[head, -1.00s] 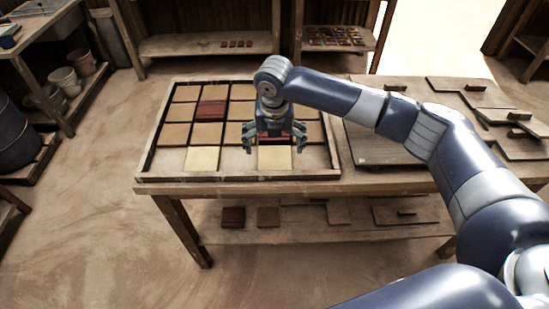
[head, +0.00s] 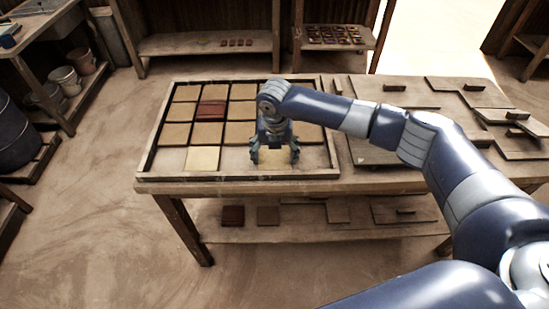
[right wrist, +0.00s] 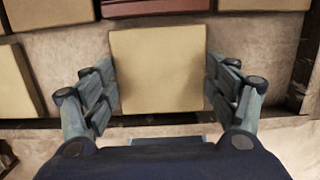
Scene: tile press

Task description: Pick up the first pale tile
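A pale tile (right wrist: 160,70) lies between the fingers of my right gripper (right wrist: 162,90) in the right wrist view, with a finger against each side. Whether the tile is clear of the tray floor cannot be told. A second pale tile (head: 202,158) lies in the front row to the left. My left gripper is not in view.
Several tan tiles (head: 175,134) and a dark red tile (head: 211,109) fill the rows behind. A red tile (right wrist: 155,6) sits just beyond the held one. Wooden boards (head: 463,99) cover the table's right side. Shelves (head: 205,45) stand behind.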

